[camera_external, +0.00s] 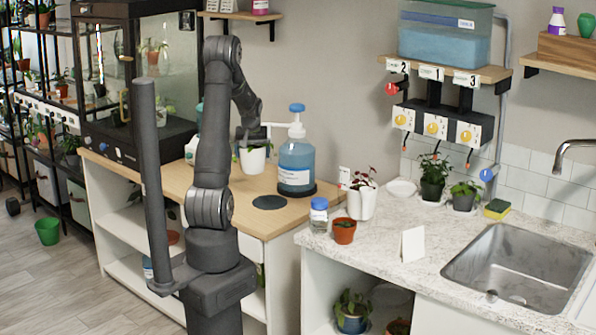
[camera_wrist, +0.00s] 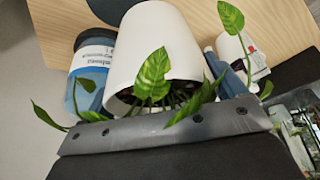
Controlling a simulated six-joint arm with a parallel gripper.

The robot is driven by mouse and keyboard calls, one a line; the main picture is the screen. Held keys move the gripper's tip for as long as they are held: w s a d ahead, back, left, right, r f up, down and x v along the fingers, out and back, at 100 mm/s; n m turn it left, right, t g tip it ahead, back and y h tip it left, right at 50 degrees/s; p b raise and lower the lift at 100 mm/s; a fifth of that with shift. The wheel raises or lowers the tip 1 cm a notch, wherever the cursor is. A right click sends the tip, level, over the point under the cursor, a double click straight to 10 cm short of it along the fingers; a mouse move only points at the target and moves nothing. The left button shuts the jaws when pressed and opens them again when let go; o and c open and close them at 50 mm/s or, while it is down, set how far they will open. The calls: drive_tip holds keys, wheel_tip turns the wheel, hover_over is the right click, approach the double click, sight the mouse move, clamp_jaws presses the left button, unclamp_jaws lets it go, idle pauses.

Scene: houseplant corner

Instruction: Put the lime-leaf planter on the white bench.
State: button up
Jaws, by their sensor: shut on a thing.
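The lime-leaf planter, a white pot (camera_external: 253,161) with pale-green variegated leaves, is at my gripper (camera_external: 252,138) over the wood-topped bench. In the wrist view the white pot (camera_wrist: 155,45) fills the middle, with leaves (camera_wrist: 152,72) hanging in front of its dark opening. My gripper is shut on the planter; its fingertips are mostly hidden by leaves. I cannot tell whether the pot's base touches the wood. The white bench appears to be the pale speckled counter (camera_external: 385,250) with the sink, to the right and apart from the planter.
A blue pump bottle (camera_external: 296,160) stands close right of the planter, near a dark round mat (camera_external: 269,202). The counter holds a lidded jar (camera_external: 319,218), terracotta pot (camera_external: 344,232), white planter (camera_external: 361,203), blank card (camera_external: 413,244) and sink (camera_external: 520,265). Bare counter lies around the card.

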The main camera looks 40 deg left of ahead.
sight(248, 155)
drive_tip(key=shift+s+a, duration=0.3)
drive_tip(key=shift+a, duration=0.55)
wheel_tip(248, 155, down, 4)
drive_tip(key=shift+f, duration=3.9)
drive_tip(key=shift+f, duration=0.4)
drive_tip(key=o, duration=1.3)
drive_tip(key=v, duration=1.7)
drive_tip(key=shift+d+r, duration=0.15)
drive_tip(key=shift+d, duration=0.05)
drive_tip(key=shift+w, duration=0.1)
drive_tip(key=x, duration=1.7)
drive_tip(key=shift+a+f, duration=0.2)
